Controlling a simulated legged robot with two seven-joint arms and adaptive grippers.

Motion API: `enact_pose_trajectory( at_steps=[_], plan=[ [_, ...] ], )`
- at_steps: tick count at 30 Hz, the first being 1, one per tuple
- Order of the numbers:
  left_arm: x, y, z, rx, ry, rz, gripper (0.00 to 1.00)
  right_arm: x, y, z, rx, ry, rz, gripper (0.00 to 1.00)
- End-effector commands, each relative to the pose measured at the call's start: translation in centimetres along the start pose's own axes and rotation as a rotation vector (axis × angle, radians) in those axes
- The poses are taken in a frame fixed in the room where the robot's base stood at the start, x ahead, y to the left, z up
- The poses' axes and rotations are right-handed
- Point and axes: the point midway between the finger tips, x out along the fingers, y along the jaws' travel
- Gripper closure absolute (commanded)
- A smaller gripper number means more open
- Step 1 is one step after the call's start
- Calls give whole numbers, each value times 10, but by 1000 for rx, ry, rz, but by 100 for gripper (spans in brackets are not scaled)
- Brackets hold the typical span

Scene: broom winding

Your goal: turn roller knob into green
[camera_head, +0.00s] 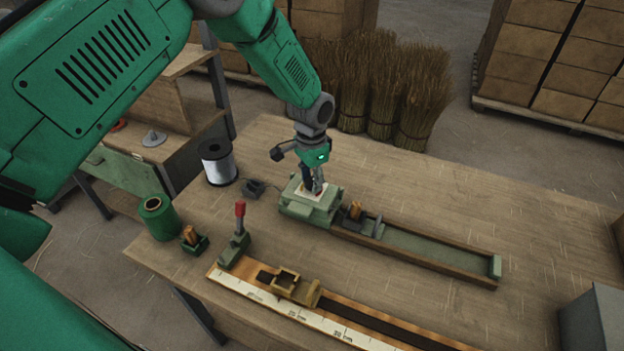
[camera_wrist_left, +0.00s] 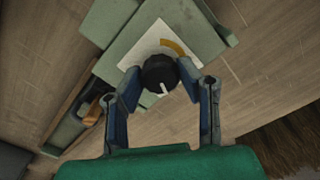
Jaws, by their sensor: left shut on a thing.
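The roller knob (camera_wrist_left: 158,72) is black and round with a white pointer mark. It sits on a white dial plate (camera_wrist_left: 140,54) with a yellow-orange arc at the knob's far side. The pointer faces toward my gripper's palm, away from that arc; I see no green on the visible plate. The plate is on top of a pale green machine block (camera_head: 310,212). My left gripper (camera_head: 316,188) reaches down onto the block. In the left wrist view my left gripper (camera_wrist_left: 160,77) has its fingers on both sides of the knob, shut on it. My right gripper is not in view.
A long tray (camera_head: 430,250) runs right from the block. In front lies a ruler board (camera_head: 300,312) with a red-handled lever (camera_head: 240,210). A wire spool (camera_head: 218,162) and a green roll (camera_head: 158,217) stand left. The table's right side is mostly clear.

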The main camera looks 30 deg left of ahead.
Motion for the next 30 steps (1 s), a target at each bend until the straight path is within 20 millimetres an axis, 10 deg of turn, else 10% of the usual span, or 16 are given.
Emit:
enact_pose_trajectory(
  at_steps=[14, 15, 16, 30],
  plan=[
    [0, 0, 0, 11, 0, -1, 98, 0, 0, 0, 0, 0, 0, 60],
    [0, 0, 0, 11, 0, -1, 59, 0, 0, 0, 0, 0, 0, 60],
    [0, 0, 0, 11, 0, -1, 49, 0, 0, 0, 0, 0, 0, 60],
    [-15, -1, -1, 10, 4, -2, 49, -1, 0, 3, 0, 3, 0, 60]
  ],
)
